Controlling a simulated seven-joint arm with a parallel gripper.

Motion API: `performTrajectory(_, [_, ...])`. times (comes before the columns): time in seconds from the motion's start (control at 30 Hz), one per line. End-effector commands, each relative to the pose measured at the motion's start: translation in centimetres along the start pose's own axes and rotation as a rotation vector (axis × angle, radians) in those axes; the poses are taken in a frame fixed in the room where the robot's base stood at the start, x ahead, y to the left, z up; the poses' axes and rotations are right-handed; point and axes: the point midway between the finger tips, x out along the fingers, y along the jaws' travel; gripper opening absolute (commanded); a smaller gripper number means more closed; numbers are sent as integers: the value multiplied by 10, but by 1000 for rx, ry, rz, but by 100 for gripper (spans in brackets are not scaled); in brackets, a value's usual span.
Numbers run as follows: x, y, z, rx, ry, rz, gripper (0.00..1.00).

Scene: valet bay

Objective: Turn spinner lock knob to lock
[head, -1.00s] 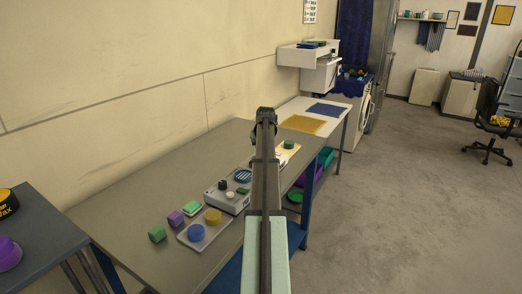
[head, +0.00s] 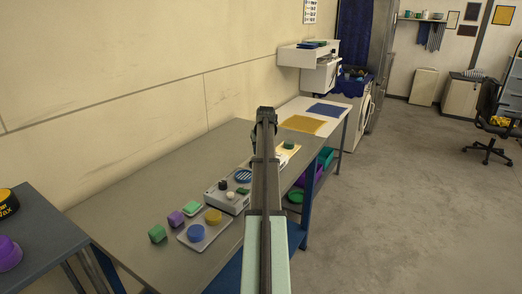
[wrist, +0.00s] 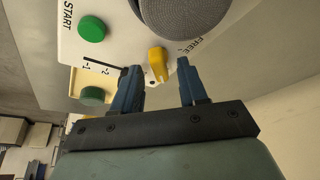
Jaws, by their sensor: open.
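In the wrist view, a yellow spinner lock knob (wrist: 157,60) sits on a white panel (wrist: 113,48) beside a large grey round part (wrist: 185,14). The word FREE is printed to its right, and marks 1 and 2 to its left. My gripper (wrist: 159,69) is open, one finger on each side of the knob's near end. I see gaps beside the knob; I cannot tell whether either finger touches it. In the head view, my gripper (head: 265,116) is over the long workbench (head: 150,180), and my arm hides the knob.
A green button (wrist: 91,28) marked START is on the same panel; a green knob on a cream plate (wrist: 92,95) is nearby. A grey control box (head: 227,200), a tray with blue and yellow discs (head: 205,238) and small blocks (head: 176,218) stand left of my arm.

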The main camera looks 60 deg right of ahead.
Motion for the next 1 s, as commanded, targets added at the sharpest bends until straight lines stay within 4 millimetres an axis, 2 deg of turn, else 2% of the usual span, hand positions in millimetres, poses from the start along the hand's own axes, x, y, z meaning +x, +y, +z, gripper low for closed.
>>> performTrajectory(0.17, [-20, 0, 1, 0, 1, 0, 43])
performTrajectory(0.5, [-86, 0, 0, 0, 3, 1, 43])
performTrajectory(0.7, [-116, 0, 0, 0, 2, 0, 43])
performTrajectory(1.0, [-135, 0, 0, 1, 1, 0, 43])
